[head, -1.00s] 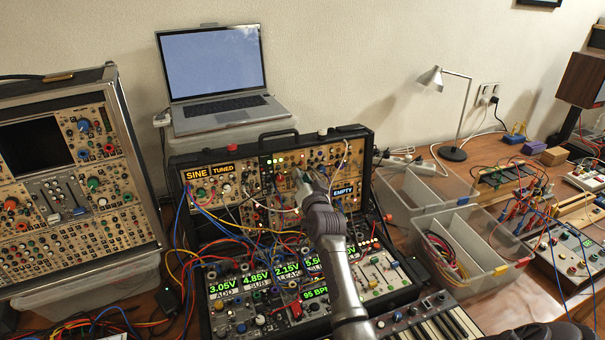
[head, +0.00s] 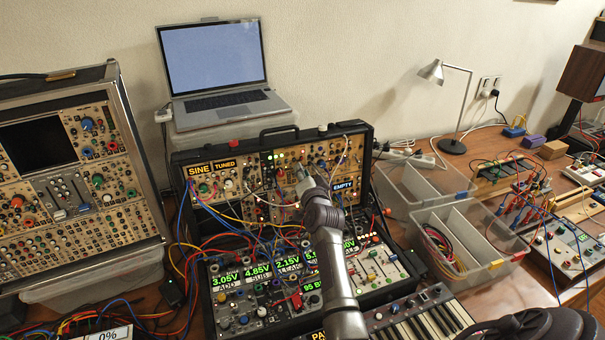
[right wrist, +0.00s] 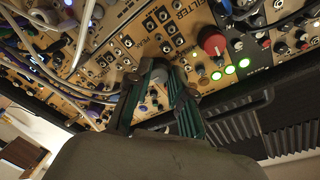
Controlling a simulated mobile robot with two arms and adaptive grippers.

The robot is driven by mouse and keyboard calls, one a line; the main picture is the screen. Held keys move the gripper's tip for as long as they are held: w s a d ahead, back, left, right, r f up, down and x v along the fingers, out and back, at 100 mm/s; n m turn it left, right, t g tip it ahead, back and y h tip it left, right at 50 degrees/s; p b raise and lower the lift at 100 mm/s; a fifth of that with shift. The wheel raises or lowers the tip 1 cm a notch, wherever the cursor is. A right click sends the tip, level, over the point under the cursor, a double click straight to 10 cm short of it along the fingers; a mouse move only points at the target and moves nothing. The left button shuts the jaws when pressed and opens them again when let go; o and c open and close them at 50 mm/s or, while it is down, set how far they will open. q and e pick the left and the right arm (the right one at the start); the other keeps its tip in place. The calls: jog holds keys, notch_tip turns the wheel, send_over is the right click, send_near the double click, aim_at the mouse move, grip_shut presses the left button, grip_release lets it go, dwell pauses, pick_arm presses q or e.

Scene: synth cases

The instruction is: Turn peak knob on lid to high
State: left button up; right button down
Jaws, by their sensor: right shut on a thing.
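The lid (head: 262,206) is the upper, raised panel of the black synth case, full of small knobs and patch cables. My right gripper (head: 301,181) reaches up to its middle, under the row of small lights. In the right wrist view the gripper (right wrist: 161,76) is shut on a small knob (right wrist: 158,73) on the panel, mostly hidden between the fingers. Printing that reads FILTER lies just above it; the knob's own label and the way it points are too small to tell. My left gripper is not in view.
A red knob (right wrist: 212,43) and green lights (right wrist: 230,68) sit close right of the fingers. Patch cables (head: 250,236) hang across the case. A keyboard (head: 425,318) stands in front, clear bins (head: 475,238) to the right, a laptop (head: 213,70) behind.

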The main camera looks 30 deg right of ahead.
jog(key=c, duration=1)
grip_release()
jog(key=shift+s, duration=0.1)
jog(key=v, duration=0.7)
jog(key=shift+s, duration=0.15)
